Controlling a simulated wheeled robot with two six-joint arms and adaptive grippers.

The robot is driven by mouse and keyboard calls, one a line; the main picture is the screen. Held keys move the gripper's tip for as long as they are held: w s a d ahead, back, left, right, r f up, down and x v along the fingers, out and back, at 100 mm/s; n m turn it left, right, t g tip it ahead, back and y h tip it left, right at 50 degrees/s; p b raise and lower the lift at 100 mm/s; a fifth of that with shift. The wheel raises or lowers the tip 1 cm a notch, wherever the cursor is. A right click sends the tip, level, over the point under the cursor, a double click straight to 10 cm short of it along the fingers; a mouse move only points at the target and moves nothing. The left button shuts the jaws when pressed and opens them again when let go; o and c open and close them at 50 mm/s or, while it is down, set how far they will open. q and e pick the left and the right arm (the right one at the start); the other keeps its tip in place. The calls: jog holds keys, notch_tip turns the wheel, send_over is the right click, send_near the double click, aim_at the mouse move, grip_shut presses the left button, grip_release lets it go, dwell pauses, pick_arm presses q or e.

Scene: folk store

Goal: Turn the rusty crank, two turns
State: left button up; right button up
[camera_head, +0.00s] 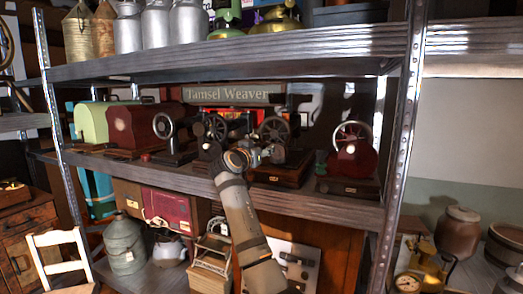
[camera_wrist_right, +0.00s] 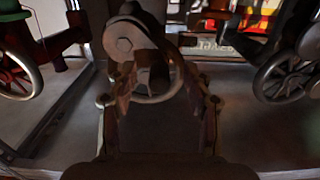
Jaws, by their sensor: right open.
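My right arm reaches up to the middle shelf in the head view, and its right gripper (camera_head: 234,156) is among a row of old sewing machines. In the right wrist view my right gripper (camera_wrist_right: 158,95) is open. A dark, worn crank (camera_wrist_right: 124,44) with a bolt-like hub extends between its two fingers. I cannot tell whether either finger touches it. In the head view the gripper and arm hide most of this spot. My left gripper is in neither view.
A red machine (camera_head: 350,160) is farther right. A metal post (camera_head: 402,130) bounds the shelf, whose front edge (camera_head: 335,208) runs below.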

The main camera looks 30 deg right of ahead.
jog(key=b+v, duration=0.3)
jog(key=v, duration=0.5)
jog(key=shift+s+b, duration=0.2)
jog(key=shift+b, duration=0.1)
jog(key=shift+a, duration=0.1)
